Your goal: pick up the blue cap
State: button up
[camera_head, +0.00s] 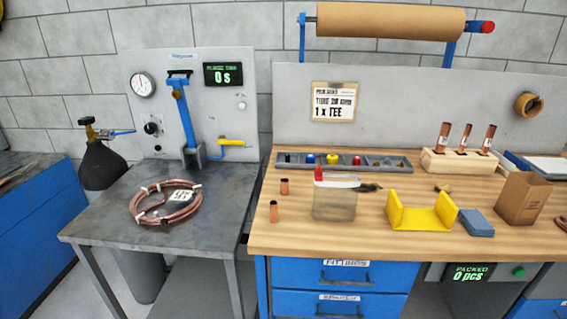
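A small blue cap (310,158) sits in a compartment of the long grey tray (284,159) near the back of the wooden bench. A yellow cap (333,159) and a red cap (357,160) sit in other compartments to its right. The blue cap is small here, but its top is in plain sight. My gripper is not in view.
A clear container (335,205) with a red-topped item stands just in front of the tray. Two copper pieces (274,211) stand left of it.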

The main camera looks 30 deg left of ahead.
aim_at(309, 158)
jog(key=u, duration=1.1)
jog(key=i, duration=1)
jog(key=u, duration=0.05)
